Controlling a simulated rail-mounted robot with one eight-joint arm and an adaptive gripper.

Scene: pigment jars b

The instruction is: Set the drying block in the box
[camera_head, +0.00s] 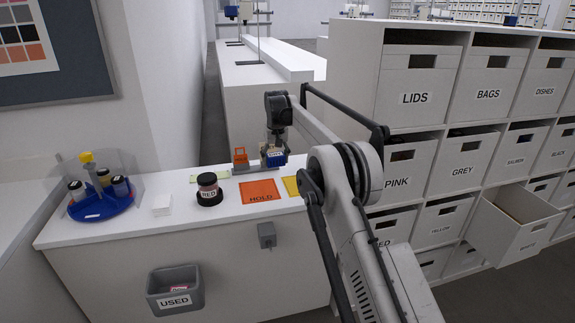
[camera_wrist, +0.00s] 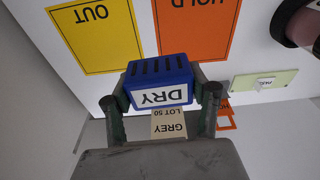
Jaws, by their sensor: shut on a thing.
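The drying block (camera_head: 276,160) is blue with slots and a white DRY label. In the wrist view the drying block (camera_wrist: 160,74) sits between the two fingers of my gripper (camera_wrist: 160,100), which is shut on it. My gripper (camera_head: 274,146) is over the back of the white counter in the head view. A tan GREY LOT 50 tag (camera_wrist: 170,124) shows right beside the block. I cannot tell whether the block touches the counter. One storage box (camera_head: 508,232) at right is pulled out of the shelf, with its open top showing; the other shelf boxes are pushed in.
The counter holds an orange HOLD mat (camera_head: 260,188), a yellow OUT mat (camera_head: 291,186), a RED jar (camera_head: 208,190), an orange item (camera_head: 240,155) and a blue carousel (camera_head: 100,205) with jars. A USED bin (camera_head: 175,292) hangs in front. My arm crosses before the shelf.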

